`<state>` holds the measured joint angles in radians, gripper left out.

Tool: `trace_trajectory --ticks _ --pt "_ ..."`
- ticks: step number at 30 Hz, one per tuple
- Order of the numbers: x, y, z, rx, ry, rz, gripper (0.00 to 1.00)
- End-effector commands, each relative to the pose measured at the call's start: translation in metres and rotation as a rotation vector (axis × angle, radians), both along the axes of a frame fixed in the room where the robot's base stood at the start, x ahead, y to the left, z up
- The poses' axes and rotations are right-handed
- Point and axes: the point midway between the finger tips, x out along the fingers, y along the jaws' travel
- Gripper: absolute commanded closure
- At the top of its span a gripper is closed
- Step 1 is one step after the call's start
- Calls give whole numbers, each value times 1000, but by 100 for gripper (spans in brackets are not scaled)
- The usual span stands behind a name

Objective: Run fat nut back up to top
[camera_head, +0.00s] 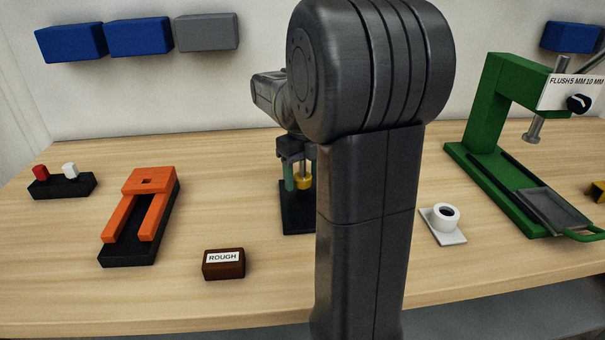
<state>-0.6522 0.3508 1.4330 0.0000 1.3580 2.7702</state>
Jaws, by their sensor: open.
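A fat yellow nut (304,182) sits low on an upright, brass-coloured rod (303,166). The rod rises from a small stand with a black base (297,218) in the middle of the bench. A green post (290,178) stands just left of the nut, with more green at its right. My gripper (294,156) is above the stand, pointing down around the upper end of the rod, above the nut. It is open; its fingertips are small and hard to tell from the stand. My arm hides the right side of the stand.
An orange fork-shaped fixture (151,181) and a brown block marked ROUGH (224,264) are left. A white ring on a plate (458,238) and a green press (491,120) stand right. Blue bins (140,37) hang behind. Bare bench lies in front of the stand.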

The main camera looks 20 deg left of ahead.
Motion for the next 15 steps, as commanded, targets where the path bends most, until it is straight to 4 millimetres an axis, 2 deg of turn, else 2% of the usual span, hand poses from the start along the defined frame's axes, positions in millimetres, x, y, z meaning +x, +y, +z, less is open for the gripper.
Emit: trace_trajectory --ticks 3,9,10,15 --pt "0 0 0 0 0 0 41" --pt "0 0 0 0 0 0 80" --pt "0 0 0 0 0 0 84" --pt "0 0 1 0 0 6 84"
